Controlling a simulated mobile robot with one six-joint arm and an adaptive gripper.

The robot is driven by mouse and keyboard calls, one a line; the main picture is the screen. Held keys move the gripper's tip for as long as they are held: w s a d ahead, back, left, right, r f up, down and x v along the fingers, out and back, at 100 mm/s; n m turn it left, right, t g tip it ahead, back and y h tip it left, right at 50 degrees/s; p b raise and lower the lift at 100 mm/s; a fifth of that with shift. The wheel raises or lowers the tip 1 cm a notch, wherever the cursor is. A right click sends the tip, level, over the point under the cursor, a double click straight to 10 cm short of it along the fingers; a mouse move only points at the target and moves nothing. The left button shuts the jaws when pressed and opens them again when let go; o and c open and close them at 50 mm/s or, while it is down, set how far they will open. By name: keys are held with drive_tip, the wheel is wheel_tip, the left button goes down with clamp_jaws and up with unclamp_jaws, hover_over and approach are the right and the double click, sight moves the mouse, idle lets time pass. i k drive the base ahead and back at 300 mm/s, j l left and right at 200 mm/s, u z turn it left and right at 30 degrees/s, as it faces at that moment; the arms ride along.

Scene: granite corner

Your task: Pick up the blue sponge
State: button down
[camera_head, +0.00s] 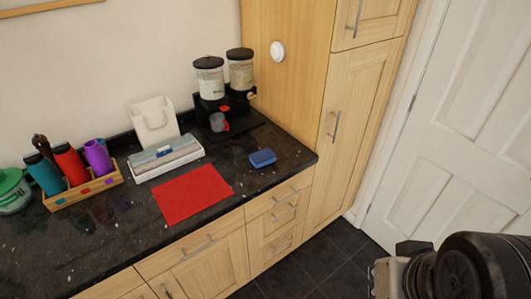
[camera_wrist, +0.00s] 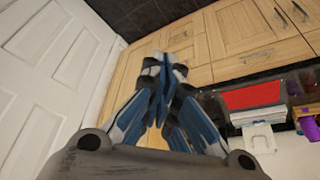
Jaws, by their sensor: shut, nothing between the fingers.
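The blue sponge (camera_head: 263,158) lies flat on the dark speckled granite counter in the head view, near its right front corner and right of a red mat (camera_head: 193,193). In the wrist view I cannot make out the sponge; my fingers cover part of the counter there. My gripper (camera_wrist: 165,68) is shut and empty in the wrist view, its blue and grey fingers together. It is well away from the sponge. In the head view my arm shows at the lower right, off the counter, in front of the white door.
Behind the mat lie a flat box (camera_head: 166,157) and a white holder (camera_head: 154,122). A cereal dispenser (camera_head: 211,82) stands behind the sponge. A wooden caddy (camera_head: 85,192) with bottles is at left. A tall cupboard (camera_head: 357,120) rises at the counter's right end. Counter around the sponge is clear.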

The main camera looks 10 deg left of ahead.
sight(263, 157)
drive_tip(key=u, duration=0.25)
drive_tip(key=i+j+u, duration=0.15)
drive_tip(key=i+u, duration=0.6)
drive_tip(key=i, duration=0.15)
drive_tip(key=i+l+u, duration=0.1)
drive_tip(key=i+u, duration=0.25)
drive_tip(key=i+l, duration=0.1)
drive_tip(key=i, duration=0.25)
